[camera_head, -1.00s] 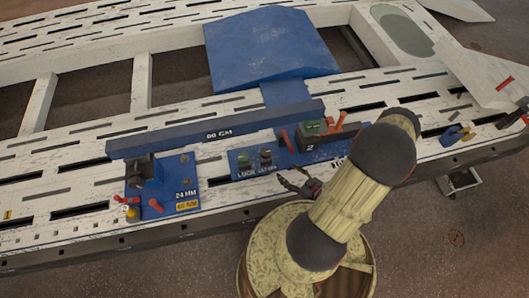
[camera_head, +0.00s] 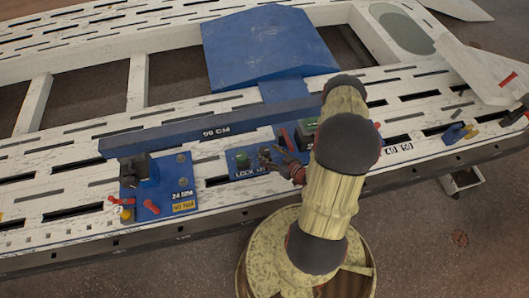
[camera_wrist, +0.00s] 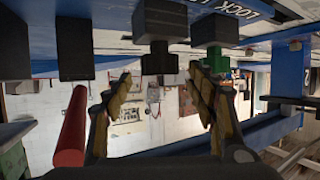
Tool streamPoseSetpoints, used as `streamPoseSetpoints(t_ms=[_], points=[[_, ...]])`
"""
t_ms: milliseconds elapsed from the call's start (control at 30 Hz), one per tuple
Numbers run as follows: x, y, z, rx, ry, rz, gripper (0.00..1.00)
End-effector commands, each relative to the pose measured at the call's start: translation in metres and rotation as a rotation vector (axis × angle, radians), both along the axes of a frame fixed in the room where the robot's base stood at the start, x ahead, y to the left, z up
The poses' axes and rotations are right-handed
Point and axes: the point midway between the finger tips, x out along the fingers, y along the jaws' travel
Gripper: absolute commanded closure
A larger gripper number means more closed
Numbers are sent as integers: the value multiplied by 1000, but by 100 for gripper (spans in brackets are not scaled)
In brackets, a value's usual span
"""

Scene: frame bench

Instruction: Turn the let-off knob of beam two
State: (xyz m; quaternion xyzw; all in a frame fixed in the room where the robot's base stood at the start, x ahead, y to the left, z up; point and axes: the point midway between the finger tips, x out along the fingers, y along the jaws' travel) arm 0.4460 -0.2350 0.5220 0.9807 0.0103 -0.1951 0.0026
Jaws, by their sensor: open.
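The blue control plate carries a green lock knob (camera_head: 242,160) on the left; the let-off knob beside it is largely hidden by my gripper (camera_head: 272,160) in the head view. In the wrist view, which shows the panel upside down, the dark let-off knob (camera_wrist: 159,58) hangs near the middle, just ahead of and between the fingertips of my gripper (camera_wrist: 160,92). The fingers are open and hold nothing. Whether they touch the knob I cannot tell. The lock knob (camera_wrist: 217,58) is close to the right finger.
A red lever (camera_wrist: 71,130) stands close to the left finger in the wrist view. A long blue bar (camera_head: 180,134) marked in CM runs behind the knobs. Another blue plate (camera_head: 185,172) with red handles lies at left. A raised blue cover (camera_head: 265,45) is farther back.

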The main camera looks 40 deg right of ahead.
Motion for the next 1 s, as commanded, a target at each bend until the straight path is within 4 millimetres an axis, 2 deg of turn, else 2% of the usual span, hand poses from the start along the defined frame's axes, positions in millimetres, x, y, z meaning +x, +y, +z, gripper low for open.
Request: streamPoseSetpoints(t_ms=[100, 233, 633, 1000], points=[[16, 2, -9, 0, 0, 3, 43], [27, 1, -13, 0, 0, 2, 43], [32, 1, -14, 1, 0, 0, 43], [32, 1, -14, 1, 0, 0, 64]])
